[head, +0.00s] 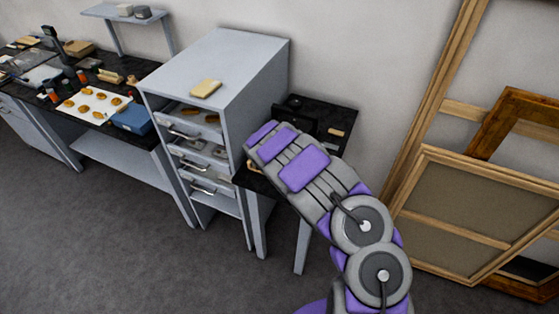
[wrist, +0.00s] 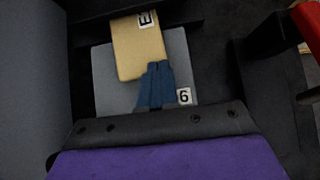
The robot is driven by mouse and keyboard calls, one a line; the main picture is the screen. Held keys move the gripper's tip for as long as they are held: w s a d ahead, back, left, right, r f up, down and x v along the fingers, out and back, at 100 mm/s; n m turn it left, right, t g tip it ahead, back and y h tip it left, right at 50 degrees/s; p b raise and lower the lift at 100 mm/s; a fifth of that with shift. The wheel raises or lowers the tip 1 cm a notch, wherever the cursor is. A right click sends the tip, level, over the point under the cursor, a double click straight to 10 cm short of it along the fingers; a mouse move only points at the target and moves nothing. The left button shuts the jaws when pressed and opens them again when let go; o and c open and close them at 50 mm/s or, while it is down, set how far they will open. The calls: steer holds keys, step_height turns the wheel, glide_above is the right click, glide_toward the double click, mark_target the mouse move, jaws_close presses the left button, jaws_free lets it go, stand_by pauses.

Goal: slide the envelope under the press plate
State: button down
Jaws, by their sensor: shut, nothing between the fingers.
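In the wrist view a tan envelope (wrist: 138,52) with an "E" label lies partly over a grey plate (wrist: 115,85) that carries a "6" label. The envelope's far end reaches a dark bar (wrist: 95,28), which seems to be part of the press; I cannot tell how far it is under the press plate. My gripper (wrist: 157,68) has blue fingers, shut and empty. The fingertips overlap the envelope's near right edge; contact is unclear. In the head view the black press (head: 296,112) stands on a small dark table, and my arm hides the gripper and most of the envelope.
A grey drawer cabinet (head: 225,70) with a yellowish pad (head: 205,88) on top stands just left of the table. In the wrist view a red part (wrist: 308,25) is at the upper right. Wooden frames (head: 470,215) lean at the right. The floor in front is clear.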

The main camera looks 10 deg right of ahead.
steer(key=shift+w+d+f, duration=0.15)
steer(key=shift+w+d, duration=0.55)
steer(key=shift+w, duration=0.15)
steer(key=shift+w+a, duration=0.15)
steer(key=shift+a, duration=0.35)
